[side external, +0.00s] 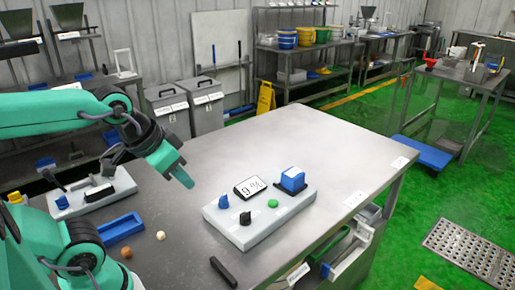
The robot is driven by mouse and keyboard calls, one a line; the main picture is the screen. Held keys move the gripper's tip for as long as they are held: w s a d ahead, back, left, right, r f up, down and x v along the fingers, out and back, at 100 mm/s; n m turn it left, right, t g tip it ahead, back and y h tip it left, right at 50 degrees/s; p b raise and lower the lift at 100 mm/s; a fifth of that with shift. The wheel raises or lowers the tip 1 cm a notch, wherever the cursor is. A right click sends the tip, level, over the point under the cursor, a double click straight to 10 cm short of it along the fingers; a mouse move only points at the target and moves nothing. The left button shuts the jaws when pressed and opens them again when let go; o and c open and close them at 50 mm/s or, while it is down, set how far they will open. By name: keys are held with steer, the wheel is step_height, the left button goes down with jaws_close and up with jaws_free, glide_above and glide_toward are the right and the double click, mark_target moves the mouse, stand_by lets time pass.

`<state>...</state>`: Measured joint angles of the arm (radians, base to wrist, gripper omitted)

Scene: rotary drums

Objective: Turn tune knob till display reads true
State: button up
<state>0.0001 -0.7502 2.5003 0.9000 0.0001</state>
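A grey control box (258,226) stands on the metal table. I cannot read any label that names the tune knob. My gripper (186,180) hangs in the air to the left of and behind the box, apart from it and pointing down to the right. Its finger gap cannot be made out.
A second grey panel (120,181) with blue, yellow and black parts stands at the left, partly behind my arm. A blue tray (122,228), a cream ball (160,235), a brown ball (126,252) and a black bar (223,271) lie nearby. The table behind the box is clear.

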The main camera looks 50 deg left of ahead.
jaws_close()
stand_by(1.1)
steer(key=shift+w, duration=0.15)
stand_by(0.4)
steer(key=m+t, duration=0.4)
steer(key=m, duration=0.4)
glide_above(270, 203)
step_height(270, 203, down, 9)
steer(key=shift+f, duration=0.15)
steer(key=shift+f, duration=0.1)
steer(key=shift+f, duration=4.3)
